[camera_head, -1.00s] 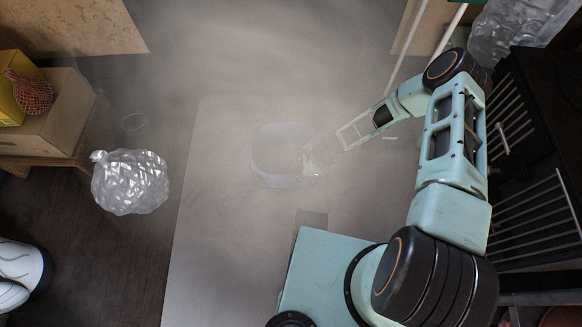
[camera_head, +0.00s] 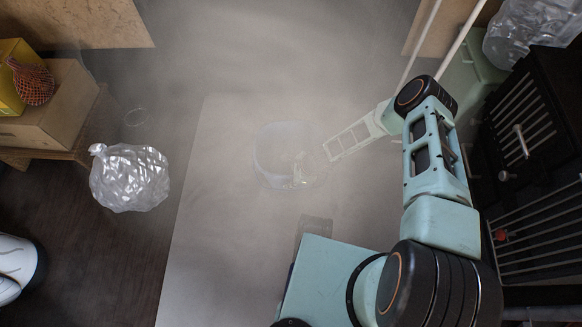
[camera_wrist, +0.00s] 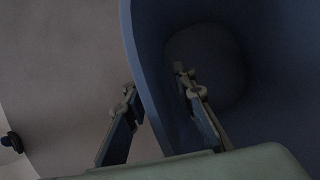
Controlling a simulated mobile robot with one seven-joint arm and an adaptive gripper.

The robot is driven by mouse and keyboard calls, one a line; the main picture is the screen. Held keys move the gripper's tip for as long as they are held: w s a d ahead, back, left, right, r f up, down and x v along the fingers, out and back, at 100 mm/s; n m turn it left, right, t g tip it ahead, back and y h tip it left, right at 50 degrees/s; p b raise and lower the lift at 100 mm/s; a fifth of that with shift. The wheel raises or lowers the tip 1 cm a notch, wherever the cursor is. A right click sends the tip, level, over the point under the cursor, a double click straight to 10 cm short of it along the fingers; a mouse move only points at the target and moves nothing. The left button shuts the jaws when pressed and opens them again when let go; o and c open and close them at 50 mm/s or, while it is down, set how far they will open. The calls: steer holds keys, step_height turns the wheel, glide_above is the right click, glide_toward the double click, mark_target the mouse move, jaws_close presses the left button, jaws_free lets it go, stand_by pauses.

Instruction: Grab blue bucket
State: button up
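The blue bucket (camera_head: 266,170) stands upright on the pale floor panel in the middle of the head view, hazy and faded. In the wrist view the bucket (camera_wrist: 270,70) fills the right side, with its curved wall and darker round bottom showing. My gripper (camera_wrist: 154,82) straddles the bucket's wall. One finger is outside at the left and the other is inside at the right. The fingers are apart, with the wall between them; firm contact does not show. In the head view my gripper (camera_head: 304,172) is at the bucket's lower right rim, blurred by haze.
A clear plastic bag (camera_head: 130,178) lies on the dark floor at left. A low wooden stand with a cardboard box (camera_head: 62,105) is at the left edge. Dark slatted racks (camera_head: 535,150) stand at right. The pale panel (camera_head: 215,240) left of the bucket is clear.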

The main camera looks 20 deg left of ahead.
jaws_close()
steer(key=shift+r, duration=0.15)
stand_by(0.6)
